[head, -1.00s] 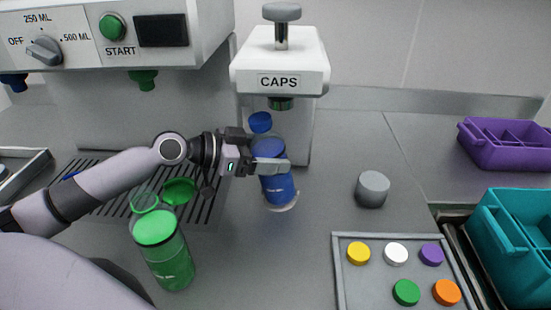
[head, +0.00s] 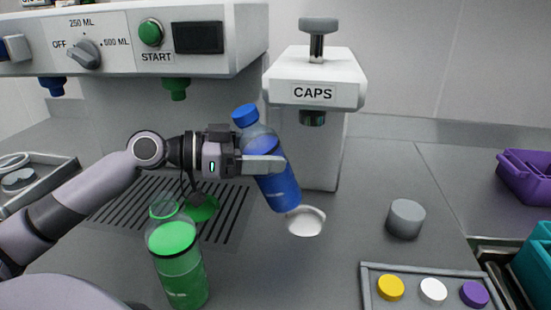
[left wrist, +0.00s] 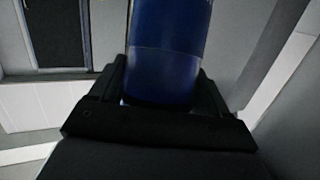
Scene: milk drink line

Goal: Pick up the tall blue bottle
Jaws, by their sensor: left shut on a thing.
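The tall blue bottle (head: 279,185) has a blue cap and blue contents. My left gripper (head: 262,166) is shut around its middle and holds it tilted, its top leaning left. Its base is up off the round white seat (head: 306,221) under the caps press (head: 317,92). My right gripper is not in view.
An open green bottle (head: 178,262) stands in front of my left arm, near the drip grate (head: 135,205). The filling machine (head: 120,40) stands behind. A grey cylinder (head: 406,218), a cap tray (head: 368,290) and purple (head: 525,175) and teal bins (head: 538,262) are to the right.

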